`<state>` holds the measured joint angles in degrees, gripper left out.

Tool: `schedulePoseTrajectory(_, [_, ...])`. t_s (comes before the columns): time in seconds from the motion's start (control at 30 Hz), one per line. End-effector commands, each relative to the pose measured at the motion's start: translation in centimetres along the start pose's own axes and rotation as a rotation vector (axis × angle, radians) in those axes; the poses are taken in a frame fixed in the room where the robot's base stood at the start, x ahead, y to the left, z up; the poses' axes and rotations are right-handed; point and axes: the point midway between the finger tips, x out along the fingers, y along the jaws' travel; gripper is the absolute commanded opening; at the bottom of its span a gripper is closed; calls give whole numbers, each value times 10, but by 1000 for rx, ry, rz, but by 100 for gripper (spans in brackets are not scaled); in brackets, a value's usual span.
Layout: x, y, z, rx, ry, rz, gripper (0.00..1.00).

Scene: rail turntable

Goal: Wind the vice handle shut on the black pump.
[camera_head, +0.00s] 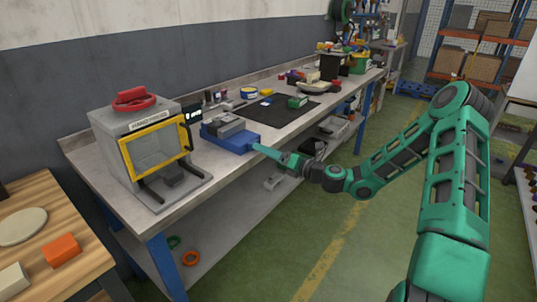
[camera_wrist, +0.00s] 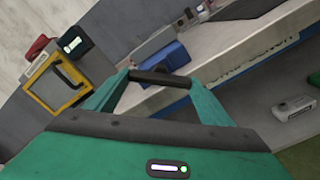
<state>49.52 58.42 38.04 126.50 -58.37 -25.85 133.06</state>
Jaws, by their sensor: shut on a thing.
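The blue vice (camera_head: 238,143) sits on the workbench at its front edge, with grey jaws (camera_head: 227,127) on top. It also shows in the wrist view (camera_wrist: 172,60), just beyond my fingers. My gripper (camera_head: 257,148) reaches in from the right to the vice's front end. In the wrist view my gripper (camera_wrist: 158,77) is shut on the dark bar of the vice handle (camera_wrist: 160,79), which lies across between the fingertips. In the head view the handle is hidden by my fingers. I cannot clearly tell the black pump apart from the vice jaws.
A hand press (camera_head: 146,145) with a yellow-framed door stands left of the vice. A black mat (camera_head: 278,112) with small parts lies to its right on the workbench (camera_head: 195,180). A wooden table (camera_head: 45,235) is at the lower left. The green floor in front is clear.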

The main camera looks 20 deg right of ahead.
Motion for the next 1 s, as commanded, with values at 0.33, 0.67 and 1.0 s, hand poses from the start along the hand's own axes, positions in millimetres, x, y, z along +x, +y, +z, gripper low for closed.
schedulePoseTrajectory(0.33, [-2,-7,4,-5,-10,-15,89])
schedulePoseTrajectory(0.67, [-2,-3,2,-3,-4,-7,94])
schedulePoseTrajectory(1.0, [-47,-5,2,0,-5,-10,94])
